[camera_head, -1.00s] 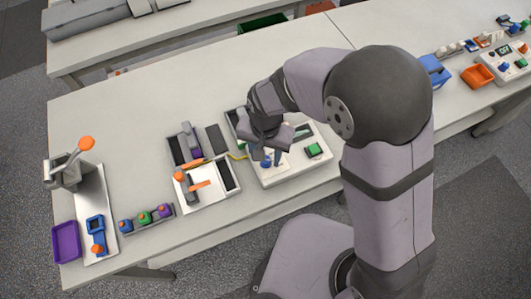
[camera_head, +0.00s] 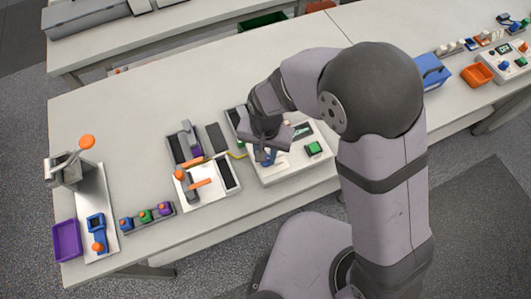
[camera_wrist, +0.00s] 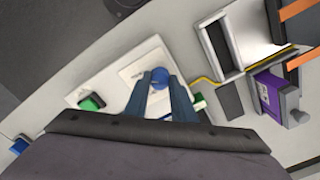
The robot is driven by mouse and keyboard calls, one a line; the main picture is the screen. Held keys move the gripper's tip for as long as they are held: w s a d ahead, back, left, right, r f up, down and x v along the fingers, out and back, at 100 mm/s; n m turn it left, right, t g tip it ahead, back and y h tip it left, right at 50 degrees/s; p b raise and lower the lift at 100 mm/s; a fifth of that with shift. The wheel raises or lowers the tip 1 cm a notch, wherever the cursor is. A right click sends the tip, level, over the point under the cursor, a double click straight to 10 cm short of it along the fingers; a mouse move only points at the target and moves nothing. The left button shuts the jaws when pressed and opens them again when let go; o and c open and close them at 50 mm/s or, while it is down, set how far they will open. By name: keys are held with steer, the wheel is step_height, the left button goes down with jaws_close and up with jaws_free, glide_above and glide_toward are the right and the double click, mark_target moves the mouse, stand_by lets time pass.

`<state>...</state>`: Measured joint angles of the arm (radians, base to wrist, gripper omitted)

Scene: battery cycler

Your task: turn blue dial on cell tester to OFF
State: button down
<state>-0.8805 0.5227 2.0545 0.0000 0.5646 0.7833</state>
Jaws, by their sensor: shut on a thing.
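The cell tester (camera_head: 318,168) is a white box on the bench near the middle, partly under my arm in the head view. It has a green button (camera_head: 313,149) on its right side. The blue dial (camera_wrist: 160,76) shows in the wrist view between the tips of my gripper (camera_wrist: 159,84). One finger lies on each side of it, and the gripper is shut on the dial. In the head view my gripper (camera_head: 266,156) points down at the tester and mostly covers the dial. The dial's marks are too small to read.
A white tray-like unit with orange handles (camera_head: 201,183) stands just left of the tester. Three coloured buttons in a grey strip (camera_head: 147,217) and a purple tray (camera_head: 66,241) lie further left. A blue box (camera_head: 431,73) and an orange bin (camera_head: 477,75) are at right.

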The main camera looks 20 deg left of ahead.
steer(key=n, duration=0.7)
steer(key=shift+n, duration=0.3)
steer(key=n, duration=0.4)
steer(key=shift+w+n, duration=0.1)
steer(key=shift+n, duration=1.8)
steer(key=c, duration=1.5)
jaws_free()
